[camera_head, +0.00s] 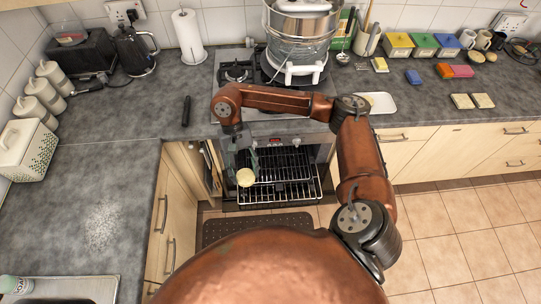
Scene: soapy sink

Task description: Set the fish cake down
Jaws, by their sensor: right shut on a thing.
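The fish cake (245,177) is a small, round, pale yellow disc. My right gripper (241,168) is shut on it, pointing down in front of the open oven. The fish cake shows over the left part of the oven's wire rack (285,178); I cannot tell whether it touches the rack or hangs above it. The gripper's fingers are small and partly hidden by the arm's wrist. My left gripper is not in view.
The oven (318,153) stands open under the hob, with racks pulled out. A dark mat (257,227) lies on the floor in front. A white tray (380,103) and a black-handled item (186,111) lie on the counter. The left counter (110,170) has free room.

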